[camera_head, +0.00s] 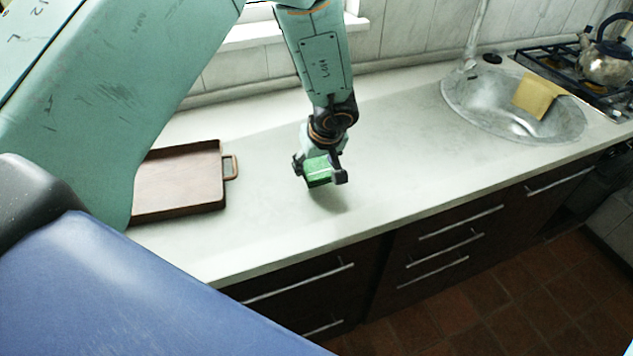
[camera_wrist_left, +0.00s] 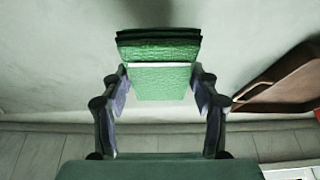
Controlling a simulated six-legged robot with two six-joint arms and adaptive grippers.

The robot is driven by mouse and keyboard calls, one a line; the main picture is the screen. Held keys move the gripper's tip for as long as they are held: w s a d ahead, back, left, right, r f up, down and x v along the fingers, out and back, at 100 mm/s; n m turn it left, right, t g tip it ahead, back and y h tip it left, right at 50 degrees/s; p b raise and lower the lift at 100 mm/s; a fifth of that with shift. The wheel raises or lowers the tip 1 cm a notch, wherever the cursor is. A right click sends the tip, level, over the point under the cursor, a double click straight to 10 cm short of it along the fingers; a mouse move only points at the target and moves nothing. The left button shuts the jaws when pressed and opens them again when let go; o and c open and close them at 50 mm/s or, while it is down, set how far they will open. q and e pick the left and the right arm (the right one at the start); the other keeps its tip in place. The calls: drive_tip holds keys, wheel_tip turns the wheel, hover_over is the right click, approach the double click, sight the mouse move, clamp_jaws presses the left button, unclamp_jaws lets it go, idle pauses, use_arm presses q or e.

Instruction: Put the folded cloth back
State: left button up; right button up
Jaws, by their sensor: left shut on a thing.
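The folded cloth (camera_head: 318,171) is a small green block-like bundle. My left gripper (camera_head: 320,170) is shut on it and holds it over the pale countertop, with a soft shadow below it. In the left wrist view, the green cloth (camera_wrist_left: 160,68) sits between the two fingers of the left gripper (camera_wrist_left: 163,95), with a pale band across it and a dark layer along its far edge. My right gripper is not in view.
A brown tray (camera_head: 222,190) with a side handle stands on the counter (camera_head: 400,150) at left. A kettle (camera_head: 606,65) stands on the hob. The counter between tray and sink is clear.

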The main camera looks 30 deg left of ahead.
use_arm(q)
wheel_tip(320, 180, down, 4)
drive_tip(key=shift+f+b, duration=0.2)
drive_tip(key=shift+b, duration=0.8)
drive_tip(key=shift+w+d+f, duration=0.15)
drive_tip(key=shift+d, duration=0.1)
drive_tip(key=shift+a, duration=0.3)
drive_tip(key=o, duration=0.6)
drive_tip(key=shift+f, duration=0.1)
drive_tip(key=shift+c, duration=0.2)
drive_tip(key=o, duration=0.5)
drive_tip(key=shift+d, duration=0.2)
drive_tip(key=shift+c, duration=0.2)
drive_tip(key=shift+a, duration=0.15)
